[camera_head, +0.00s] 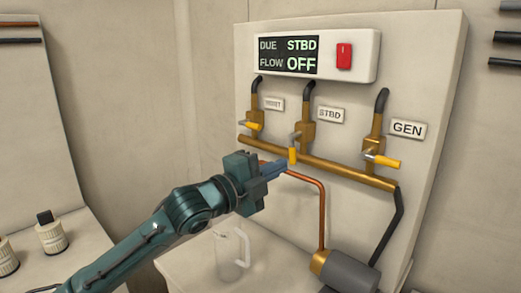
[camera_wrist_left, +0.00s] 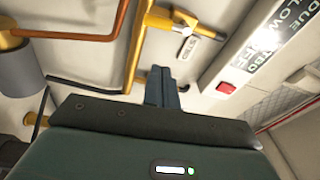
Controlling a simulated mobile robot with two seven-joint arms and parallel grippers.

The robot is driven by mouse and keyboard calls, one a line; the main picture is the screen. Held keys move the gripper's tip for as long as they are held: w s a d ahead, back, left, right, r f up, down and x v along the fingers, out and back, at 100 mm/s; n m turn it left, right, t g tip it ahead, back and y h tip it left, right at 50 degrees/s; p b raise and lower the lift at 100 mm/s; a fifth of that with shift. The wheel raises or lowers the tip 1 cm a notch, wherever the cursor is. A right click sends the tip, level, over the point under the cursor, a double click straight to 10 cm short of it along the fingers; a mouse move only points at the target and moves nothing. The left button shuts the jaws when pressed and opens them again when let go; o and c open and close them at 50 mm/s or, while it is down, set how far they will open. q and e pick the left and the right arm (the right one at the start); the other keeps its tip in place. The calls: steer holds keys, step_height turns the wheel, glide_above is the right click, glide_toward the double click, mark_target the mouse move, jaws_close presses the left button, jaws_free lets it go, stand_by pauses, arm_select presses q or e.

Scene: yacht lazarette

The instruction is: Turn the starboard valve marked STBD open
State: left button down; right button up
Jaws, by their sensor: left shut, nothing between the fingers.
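The STBD valve (camera_head: 307,134) is a brass valve in the middle of the panel, beside its white STBD label (camera_head: 330,115). Its yellow lever (camera_head: 293,155) hangs downward. My left gripper (camera_head: 284,166) is shut and empty, with its fingertips at the lower end of that lever. I cannot tell whether they touch it. The display (camera_head: 286,55) reads DUE STBD, FLOW OFF. My right gripper is out of view.
Other valves with yellow levers sit left (camera_head: 252,122) and right, the right one beside the GEN label (camera_head: 407,129). A brass manifold (camera_head: 345,171), copper pipe (camera_head: 322,215) and grey pump (camera_head: 355,271) lie below. A clear jug (camera_head: 230,255) stands beneath my arm.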

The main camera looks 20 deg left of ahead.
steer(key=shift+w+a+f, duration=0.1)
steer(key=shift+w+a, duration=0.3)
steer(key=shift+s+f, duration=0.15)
arm_select(q)
steer(key=s+d+f+b+x, duration=0.1)
steer(key=d+x, duration=0.1)
steer(key=x, duration=0.8)
arm_select(e)
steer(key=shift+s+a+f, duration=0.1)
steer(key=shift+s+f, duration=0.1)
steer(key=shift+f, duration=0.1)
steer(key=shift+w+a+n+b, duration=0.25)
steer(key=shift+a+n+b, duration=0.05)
steer(key=shift+b, duration=0.65)
arm_select(q)
steer(key=shift+m+g, duration=0.3)
steer(key=shift+g, duration=0.1)
steer(key=a, duration=0.4)
steer(key=shift+w+a+f, duration=0.1)
steer(key=shift+a+f, duration=0.1)
steer(key=shift+a, duration=0.2)
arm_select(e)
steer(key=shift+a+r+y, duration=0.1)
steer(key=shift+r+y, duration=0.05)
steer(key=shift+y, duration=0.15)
